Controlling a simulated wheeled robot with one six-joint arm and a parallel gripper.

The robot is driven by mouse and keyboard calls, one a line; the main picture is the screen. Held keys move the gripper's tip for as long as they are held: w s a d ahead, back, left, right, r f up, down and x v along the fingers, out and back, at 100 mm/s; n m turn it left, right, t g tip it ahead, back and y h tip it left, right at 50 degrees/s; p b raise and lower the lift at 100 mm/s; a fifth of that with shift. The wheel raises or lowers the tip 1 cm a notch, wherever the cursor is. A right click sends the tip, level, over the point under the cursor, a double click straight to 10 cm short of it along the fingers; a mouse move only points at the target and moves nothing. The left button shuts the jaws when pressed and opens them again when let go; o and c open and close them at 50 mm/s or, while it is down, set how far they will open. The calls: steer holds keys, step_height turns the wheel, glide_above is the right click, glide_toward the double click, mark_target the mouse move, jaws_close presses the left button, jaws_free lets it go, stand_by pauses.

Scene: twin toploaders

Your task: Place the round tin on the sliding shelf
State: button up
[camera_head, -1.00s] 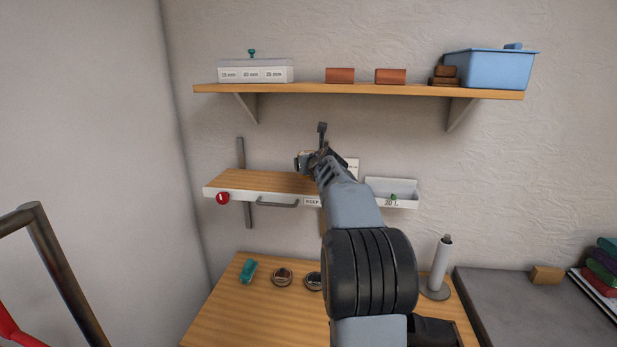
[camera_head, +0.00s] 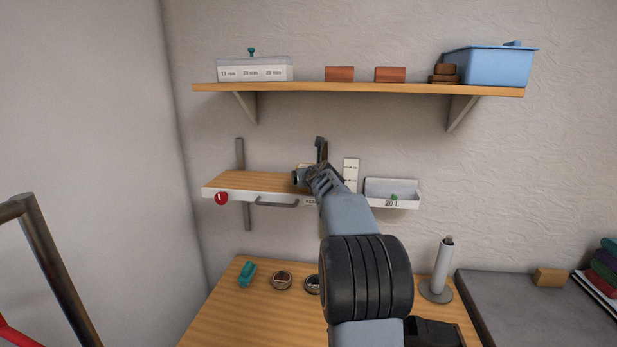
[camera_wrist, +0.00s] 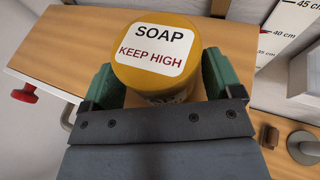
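The round tin (camera_wrist: 156,50) has a yellow-orange lid with a white label reading "SOAP KEEP HIGH". In the head view the tin (camera_head: 298,178) shows only in part beside my gripper (camera_head: 311,174). The sliding shelf (camera_head: 245,182) is a wooden board with a white front edge, a red knob and a grey handle. The tin is over the right part of this board (camera_wrist: 60,48). I cannot tell whether its hidden base touches the board.
A white bin (camera_head: 392,203) marked "20 L" hangs right of the shelf, beside a height scale (camera_head: 350,174). An upper shelf (camera_head: 350,90) holds a blue tub (camera_head: 487,67) and boxes. Below, a table (camera_head: 225,310) holds small tins and a grey post (camera_head: 442,268).

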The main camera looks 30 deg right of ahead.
steer(key=shift+o, duration=1.2)
steer(key=shift+r, duration=0.2)
steer(key=b+v, duration=0.1)
steer(key=v, duration=1.1)
steer(key=s+a+f+m+g+y, duration=0.2)
steer(key=s+a+f+m+g, duration=0.2)
steer(key=s+a+f+m, duration=0.6)
steer(key=s+a+f+m+g+y, duration=0.3)
steer(key=s+a+f+m+g, duration=0.2)
steer(key=s+a+f+m, duration=0.6)
steer(key=a+m, duration=0.5)
steer(key=m, duration=0.5)
steer(key=shift+f+m, duration=0.3)
steer(key=shift+m, duration=0.1)
steer(key=shift+s, duration=0.15)
